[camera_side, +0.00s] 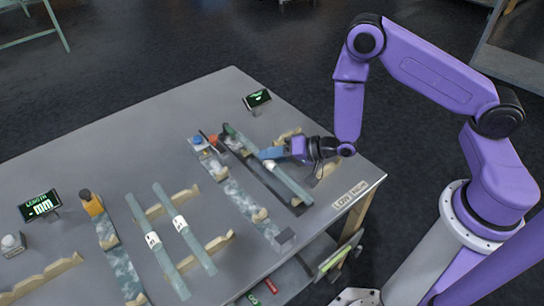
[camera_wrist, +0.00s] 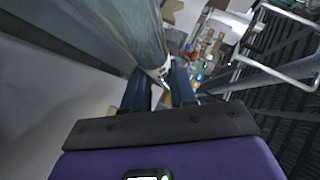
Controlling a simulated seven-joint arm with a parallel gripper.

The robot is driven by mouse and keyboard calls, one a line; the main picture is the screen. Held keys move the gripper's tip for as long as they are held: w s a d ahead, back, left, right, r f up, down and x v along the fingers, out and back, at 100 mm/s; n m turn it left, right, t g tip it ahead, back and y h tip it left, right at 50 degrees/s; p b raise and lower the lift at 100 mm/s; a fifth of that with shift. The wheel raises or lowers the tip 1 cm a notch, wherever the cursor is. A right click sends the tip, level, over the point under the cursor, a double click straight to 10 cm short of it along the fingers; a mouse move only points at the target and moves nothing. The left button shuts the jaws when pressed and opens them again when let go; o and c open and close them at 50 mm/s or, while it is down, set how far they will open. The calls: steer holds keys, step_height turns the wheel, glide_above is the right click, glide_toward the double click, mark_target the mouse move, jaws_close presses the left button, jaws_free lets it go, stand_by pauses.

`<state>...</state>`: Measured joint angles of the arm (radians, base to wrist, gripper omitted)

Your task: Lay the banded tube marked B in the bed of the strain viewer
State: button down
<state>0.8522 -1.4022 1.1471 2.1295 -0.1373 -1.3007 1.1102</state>
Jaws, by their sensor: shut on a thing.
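My gripper (camera_side: 273,154) is shut on a glass tube (camera_side: 289,184), near the tube's pale band. The tube slants along a long dark channel (camera_side: 236,152) on the right of the table, perhaps the strain viewer's bed; I cannot tell whether it touches it. In the wrist view the tube (camera_wrist: 143,30) runs up between the blue fingers of the gripper (camera_wrist: 160,88), and its band's mark is not readable. Two more tubes with white bands, a left one (camera_side: 160,252) and a right one (camera_side: 188,236), lie side by side on wooden supports; their letters are too small to read.
A mottled strip (camera_side: 240,200) with blue and red knobs at its far end lies left of the channel. A second strip (camera_side: 116,262) and a length display (camera_side: 41,206) are at left. A small display (camera_side: 257,98) stands at the back. LOW and HIGH labels (camera_side: 350,194) mark the right edge.

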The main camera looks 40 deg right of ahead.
steer(key=shift+f, duration=0.75)
steer(key=c, duration=0.9)
jaws_free()
steer(key=shift+r, duration=0.1)
steer(key=shift+r, duration=0.25)
steer(key=v, duration=1.2)
steer(key=s+a+r+n+g+h, duration=0.3)
steer(key=s+a+r+n+g, duration=0.3)
steer(key=n, duration=0.4)
steer(key=s+d+r+n+g+h, duration=0.2)
steer(key=s+d+r+n, duration=0.1)
steer(key=s, duration=0.4)
steer(key=s+d+r+n+g+h, duration=0.2)
steer(key=s+d+r+n+h, duration=0.1)
steer(key=s+d+r, duration=0.3)
steer(key=shift+s+r+n, duration=0.75)
steer(key=shift+s+n, duration=0.05)
steer(key=shift+s, duration=0.1)
